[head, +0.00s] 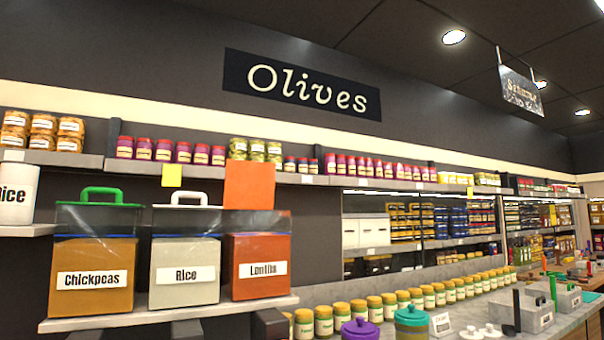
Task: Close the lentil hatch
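The lentil bin (259,285), a clear container with orange-brown contents and a label reading "Lentils", stands at the right end of a low shelf on the left. Its hatch (249,185) appears as a flat orange panel standing upright above the bin, so the hatch looks open. The hatch's handle does not show. I cannot make out either of my grippers in the head view.
The rice bin (185,262) and chickpeas bin (93,265) stand left of the lentil bin, with lids down and handles up. Their shelf (165,312) has a narrow front edge. Several green-labelled jars (324,321) line a counter to the right.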

